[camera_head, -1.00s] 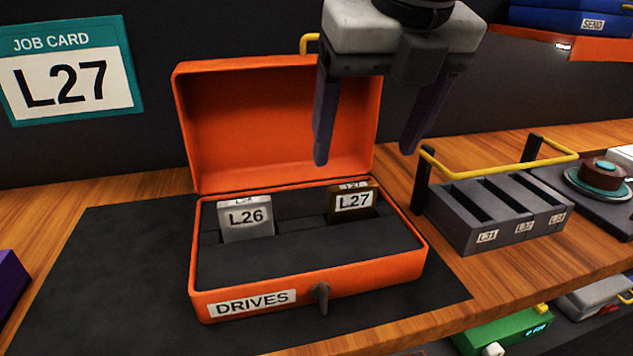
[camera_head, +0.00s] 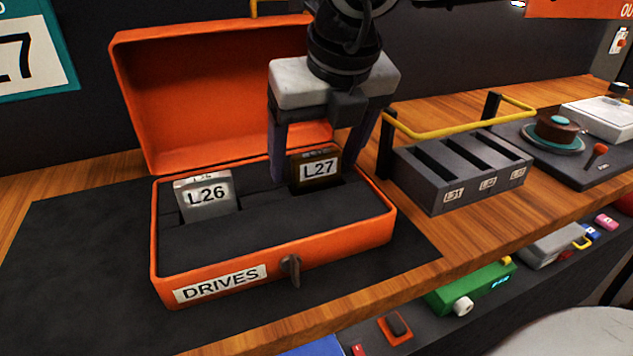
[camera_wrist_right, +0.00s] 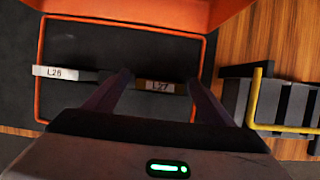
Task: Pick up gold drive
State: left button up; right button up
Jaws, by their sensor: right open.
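The gold drive (camera_head: 317,169), dark gold and labelled L27, stands upright in the right part of the foam in the open orange DRIVES case (camera_head: 345,241). A silver drive (camera_head: 206,197) labelled L26 stands to its left. My right gripper (camera_head: 318,181) is open, with its fingers pointing down on either side of the gold drive. In the right wrist view the gold drive (camera_wrist_right: 154,86) lies between the two fingers (camera_wrist_right: 160,82); I cannot tell whether they touch it. My left gripper is not in view.
A grey slotted rack (camera_head: 463,172) with a yellow handle stands right of the case. The case's raised lid (camera_head: 215,100) stands behind my right gripper. A lower shelf holds a green device (camera_head: 470,287).

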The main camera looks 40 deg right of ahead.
jog(key=c, duration=1.1)
